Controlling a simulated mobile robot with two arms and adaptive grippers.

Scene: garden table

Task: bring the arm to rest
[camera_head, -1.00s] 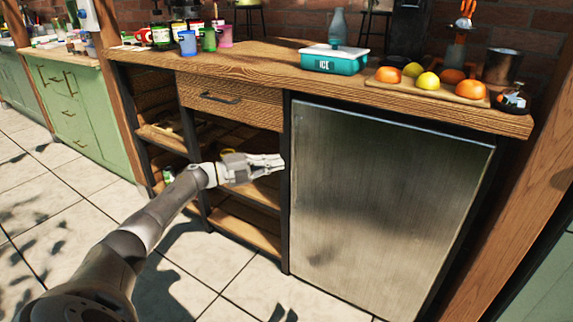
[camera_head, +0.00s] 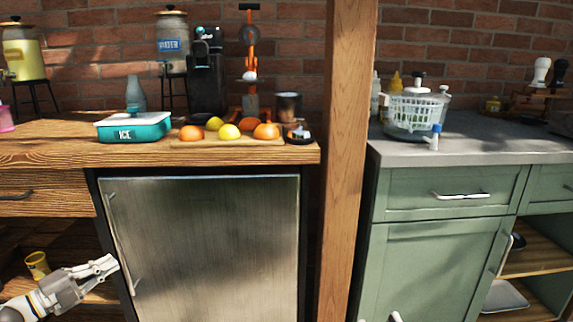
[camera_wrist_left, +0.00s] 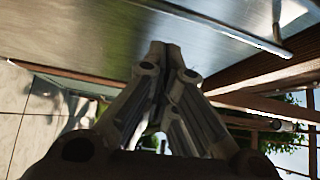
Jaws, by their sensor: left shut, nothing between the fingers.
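My left gripper (camera_head: 112,264) is in the lower left of the head view, in front of the lower shelves and left edge of the metal fridge door (camera_head: 205,250). Its fingers are together and empty. In the left wrist view the fingertips (camera_wrist_left: 164,48) also meet, with a brushed metal surface (camera_wrist_left: 100,30) beyond them. A small pale piece (camera_head: 396,317) at the bottom edge of the head view may be the tip of my right gripper; too little shows to tell its state.
The wooden counter (camera_head: 60,150) above holds an ice box (camera_head: 133,128) and fruit on a board. A yellow can (camera_head: 37,264) stands on a shelf near my left gripper. A wooden post (camera_head: 346,150) separates the fridge from the green cabinet (camera_head: 440,265).

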